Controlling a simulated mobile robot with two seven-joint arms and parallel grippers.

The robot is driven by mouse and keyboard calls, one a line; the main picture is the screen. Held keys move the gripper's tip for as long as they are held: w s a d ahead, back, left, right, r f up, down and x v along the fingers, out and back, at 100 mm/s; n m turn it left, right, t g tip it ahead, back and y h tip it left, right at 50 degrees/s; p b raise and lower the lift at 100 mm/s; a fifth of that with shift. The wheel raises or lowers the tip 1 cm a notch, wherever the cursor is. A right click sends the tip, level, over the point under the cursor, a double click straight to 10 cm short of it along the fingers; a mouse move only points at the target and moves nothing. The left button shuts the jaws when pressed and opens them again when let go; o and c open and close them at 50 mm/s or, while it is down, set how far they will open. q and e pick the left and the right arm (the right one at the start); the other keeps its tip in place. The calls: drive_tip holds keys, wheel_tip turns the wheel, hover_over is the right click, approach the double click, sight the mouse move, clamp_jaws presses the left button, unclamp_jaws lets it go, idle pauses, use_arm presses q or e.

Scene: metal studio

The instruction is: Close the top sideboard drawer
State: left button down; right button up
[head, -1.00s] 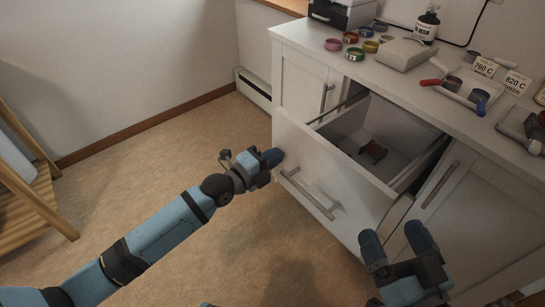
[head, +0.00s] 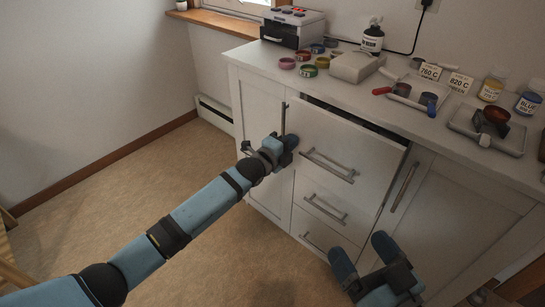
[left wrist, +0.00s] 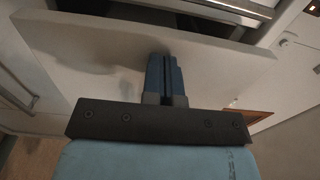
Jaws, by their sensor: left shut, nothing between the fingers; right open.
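The top sideboard drawer (head: 335,145) has a white front with a metal bar handle (head: 328,167). It stands slightly open, with a narrow dark gap along its top edge. My left gripper (head: 291,139) is shut and empty, with its fingertips at the left side of the drawer front, left of the handle. In the left wrist view the shut blue fingers (left wrist: 166,75) meet the pale drawer front (left wrist: 100,55); exact contact is hard to tell. My right gripper (head: 362,258) is open and empty, low in front of the sideboard. The drawer's inside is hidden in the head view.
The sideboard top (head: 330,85) holds several coloured tins, a black bottle (head: 373,38), a grey box (head: 357,66) and trays with small pans. Lower drawers (head: 325,207) and side doors are shut. Open floor (head: 130,210) lies to the left.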

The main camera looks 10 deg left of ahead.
use_arm(q)
drive_tip(key=b+x, duration=0.1)
drive_tip(key=x, duration=0.4)
drive_tip(key=shift+w+d, duration=0.15)
drive_tip(key=shift+w, duration=0.1)
drive_tip(key=shift+w+r, duration=0.1)
drive_tip(key=shift+r, duration=0.2)
use_arm(e)
drive_tip(key=shift+s+a+f+n+g, duration=0.15)
drive_tip(key=shift+f+g, duration=0.1)
drive_tip(key=shift+f, duration=0.35)
drive_tip(key=shift+w+a+f+n+g, duration=0.15)
drive_tip(key=shift+f+g, duration=0.1)
drive_tip(key=shift+f, duration=0.3)
